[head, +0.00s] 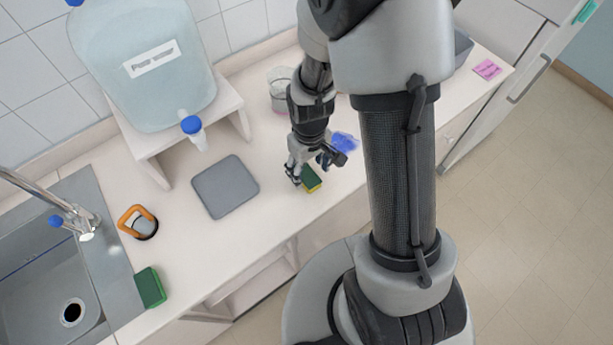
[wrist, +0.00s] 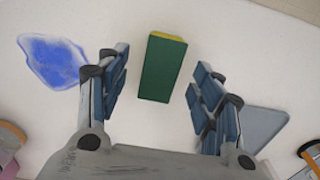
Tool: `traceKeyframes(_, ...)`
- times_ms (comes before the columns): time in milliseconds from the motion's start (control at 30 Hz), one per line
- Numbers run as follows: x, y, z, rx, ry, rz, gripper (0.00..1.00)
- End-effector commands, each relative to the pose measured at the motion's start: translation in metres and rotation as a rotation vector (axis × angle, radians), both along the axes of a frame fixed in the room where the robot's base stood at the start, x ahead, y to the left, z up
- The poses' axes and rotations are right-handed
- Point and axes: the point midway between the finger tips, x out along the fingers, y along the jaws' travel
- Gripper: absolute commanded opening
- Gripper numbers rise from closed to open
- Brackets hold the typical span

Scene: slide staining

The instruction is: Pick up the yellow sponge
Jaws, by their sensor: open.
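The yellow sponge (head: 311,180) has a dark green top face and a yellow side, and lies on the white counter near its front edge. In the wrist view the sponge (wrist: 161,67) lies between and just beyond the fingers, its green face towards the camera and a yellow strip at its far end. My gripper (head: 308,174) is over the sponge in the head view. In the wrist view my gripper (wrist: 160,92) is open, with a gap on both sides of the sponge. Its fingers partly hide the sponge in the head view.
A blue patch (wrist: 55,62) lies left of the fingers. A grey mat (head: 225,187) lies left of the gripper. A water container (head: 145,75) stands on a white stand behind. A green sponge (head: 150,288) lies by the sink (head: 115,262). An orange-handled item (head: 138,222) stands nearby.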

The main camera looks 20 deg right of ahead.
Motion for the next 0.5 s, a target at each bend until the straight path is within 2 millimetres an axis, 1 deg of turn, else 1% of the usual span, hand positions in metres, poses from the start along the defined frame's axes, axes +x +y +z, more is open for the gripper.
traceKeyframes(33,-0.003,0.001,-0.012,0.000,0.005,0.001,0.60)
traceKeyframes(200,-0.004,0.001,-0.034,0.000,0.003,0.000,0.60)
traceKeyframes(300,-0.004,0.001,-0.038,0.000,0.001,0.000,0.60)
traceKeyframes(500,-0.003,0.001,-0.037,0.000,0.000,0.000,0.60)
